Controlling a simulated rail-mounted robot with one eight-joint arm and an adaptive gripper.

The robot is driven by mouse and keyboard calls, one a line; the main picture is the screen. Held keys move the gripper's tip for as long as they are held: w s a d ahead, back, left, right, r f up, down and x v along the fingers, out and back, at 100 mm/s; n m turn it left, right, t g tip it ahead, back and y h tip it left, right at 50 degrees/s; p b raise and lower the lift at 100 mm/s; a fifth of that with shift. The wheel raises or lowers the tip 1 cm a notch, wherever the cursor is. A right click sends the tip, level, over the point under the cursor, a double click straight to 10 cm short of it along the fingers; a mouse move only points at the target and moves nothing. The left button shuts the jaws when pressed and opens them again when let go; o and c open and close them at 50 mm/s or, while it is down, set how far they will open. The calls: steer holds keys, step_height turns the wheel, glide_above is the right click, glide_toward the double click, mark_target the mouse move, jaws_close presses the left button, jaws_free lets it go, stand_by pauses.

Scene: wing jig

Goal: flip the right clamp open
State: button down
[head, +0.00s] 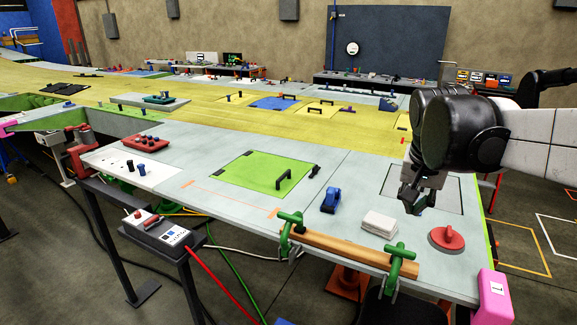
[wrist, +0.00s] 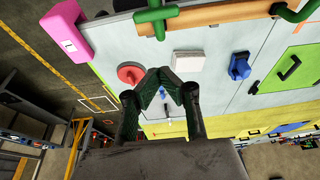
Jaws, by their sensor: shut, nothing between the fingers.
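The right clamp (head: 402,262) is green and sits on the front edge of the grey panel, over the right end of a wooden bar (head: 345,251). It also shows at the top of the wrist view (wrist: 155,16). A matching left clamp (head: 290,231) sits over the bar's other end. I cannot tell the lever position of either clamp. My gripper (head: 412,207) is above the panel, behind the right clamp and apart from it. In the wrist view its dark fingertips (wrist: 160,76) meet, shut and empty.
Near the right clamp are a red round-based handle (head: 447,238), a white stack (head: 379,224) and a blue tool (head: 331,200). A pink corner block (head: 495,297) stands at the right. A green hatch (head: 265,171) with a black handle lies left of these.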

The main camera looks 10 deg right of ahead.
mark_target(396, 263)
steer(key=shift+f, duration=0.15)
steer(key=p+x, duration=0.1)
steer(key=x, duration=0.8)
steer(key=shift+w+d+f, duration=0.1)
steer(key=shift+w+f, duration=0.05)
steer(key=shift+f, duration=0.1)
steer(key=shift+s+a+f+p, duration=0.1)
steer(key=shift+s+a+p, duration=0.25)
steer(key=shift+s+a, duration=0.4)
steer(key=shift+s+a+p, duration=0.35)
steer(key=shift+s+a, duration=0.1)
steer(key=shift+s, duration=0.45)
